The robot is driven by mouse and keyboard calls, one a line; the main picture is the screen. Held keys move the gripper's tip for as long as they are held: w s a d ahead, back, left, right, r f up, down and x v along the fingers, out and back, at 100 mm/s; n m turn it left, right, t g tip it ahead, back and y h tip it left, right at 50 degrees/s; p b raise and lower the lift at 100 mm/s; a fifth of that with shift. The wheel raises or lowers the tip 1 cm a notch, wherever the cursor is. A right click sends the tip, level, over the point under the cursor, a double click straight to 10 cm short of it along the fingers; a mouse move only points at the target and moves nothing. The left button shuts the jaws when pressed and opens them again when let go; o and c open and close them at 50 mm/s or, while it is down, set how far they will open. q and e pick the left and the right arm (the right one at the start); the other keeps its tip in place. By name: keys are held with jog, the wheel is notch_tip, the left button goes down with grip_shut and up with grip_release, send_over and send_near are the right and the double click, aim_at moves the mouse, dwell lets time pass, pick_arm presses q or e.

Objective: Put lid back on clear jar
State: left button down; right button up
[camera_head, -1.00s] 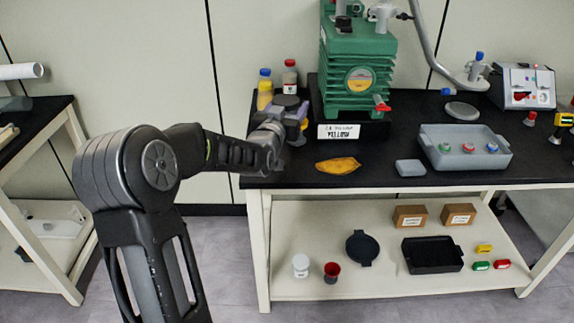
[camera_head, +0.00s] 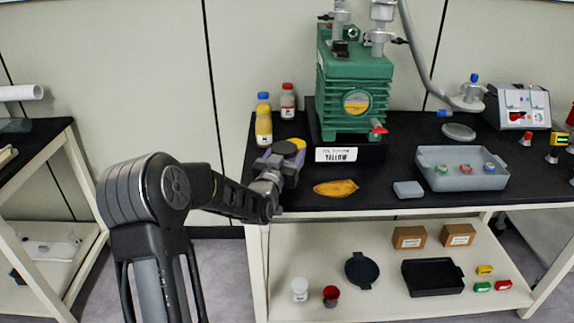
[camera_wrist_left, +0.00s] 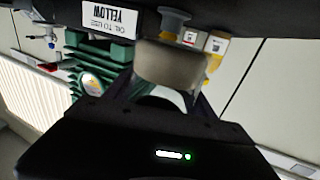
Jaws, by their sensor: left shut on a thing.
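My left gripper (camera_head: 282,165) is at the left end of the black bench, in front of two bottles. It is shut on a grey rounded piece (camera_wrist_left: 170,65), seen between the fingers in the left wrist view. My right gripper is out of view.
A yellow bottle (camera_head: 263,125) and a red-capped bottle (camera_head: 287,103) stand behind the gripper. The green pump (camera_head: 355,80) is to the right. A yellow leaf-shaped piece (camera_head: 335,188), grey block (camera_head: 408,189), grey tray (camera_head: 430,180) and flat grey disc (camera_head: 458,131) lie further right.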

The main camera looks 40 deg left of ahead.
pick_arm(q)
jog(key=shift+f, duration=1.85)
jog(key=shift+f+b, duration=0.15)
jog(key=shift+b, duration=0.15)
jog(key=shift+c, duration=1.5)
grip_release()
